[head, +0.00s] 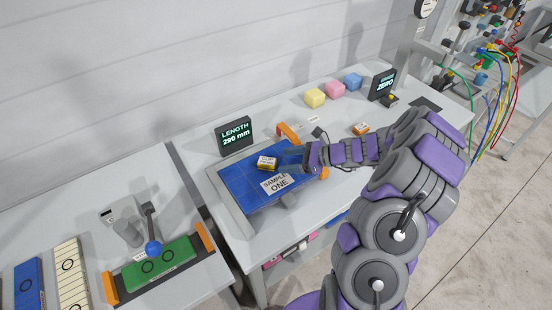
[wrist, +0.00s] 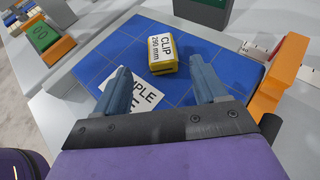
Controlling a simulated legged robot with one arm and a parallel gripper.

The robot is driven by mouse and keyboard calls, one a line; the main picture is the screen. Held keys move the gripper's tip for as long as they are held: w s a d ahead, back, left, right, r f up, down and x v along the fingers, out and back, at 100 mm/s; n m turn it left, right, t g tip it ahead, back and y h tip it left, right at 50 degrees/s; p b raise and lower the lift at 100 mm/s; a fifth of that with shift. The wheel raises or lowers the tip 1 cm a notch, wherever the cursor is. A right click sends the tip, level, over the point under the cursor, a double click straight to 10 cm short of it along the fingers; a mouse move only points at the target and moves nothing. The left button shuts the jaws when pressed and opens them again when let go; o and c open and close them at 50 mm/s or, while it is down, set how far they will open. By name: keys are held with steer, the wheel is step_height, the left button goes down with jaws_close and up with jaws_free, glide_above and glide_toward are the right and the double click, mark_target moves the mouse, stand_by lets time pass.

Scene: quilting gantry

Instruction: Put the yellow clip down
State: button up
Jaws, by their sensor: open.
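The yellow clip (head: 266,162) is a small block with a white top label reading "CLIP 290 mm". It sits on the blue gridded mat (head: 237,180). In the wrist view the clip (wrist: 162,52) rests just ahead of my gripper's fingertips, between their lines. My gripper (head: 291,158) is open and empty, with its two blue-grey fingers (wrist: 160,80) spread apart. A gap shows between the fingers and the clip. A white "SAMPLE ONE" label (head: 276,184) lies on the mat, partly hidden by a finger in the wrist view.
An orange bracket (head: 288,131) stands at the mat's edge. A "LENGTH 290 mm" display (head: 235,135) stands behind it. Yellow (head: 314,97), pink (head: 335,88) and blue (head: 353,81) cubes sit at the back. Another orange-and-white block (head: 361,129) lies to the right.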

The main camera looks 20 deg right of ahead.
steer(key=shift+r+v, duration=0.2)
steer(key=shift+v, duration=1)
steer(key=shift+s+d+r+p, duration=0.2)
steer(key=shift+s+d+p, duration=0.2)
steer(key=shift+s+d, duration=0.05)
steer(key=s+a+r+n+g+h, duration=0.2)
steer(key=s+a+r+n+g, duration=0.2)
steer(key=s+a+r+n, duration=0.3)
steer(key=s+a+r+n+g+h, duration=0.1)
steer(key=s+a+r+n+g, duration=0.2)
steer(key=s+a+r+n, duration=0.45)
steer(key=s+d+n+h, duration=0.2)
steer(key=s+n+h, duration=0.2)
steer(key=s, duration=0.7)
steer(key=s+d+n+g+h, duration=0.1)
steer(key=s+n+h, duration=0.4)
steer(key=s, duration=0.6)
steer(key=shift+s+d+r, duration=0.3)
steer(key=shift+d+r, duration=0.1)
steer(key=shift+d, duration=0.2)
steer(key=shift+a, duration=0.15)
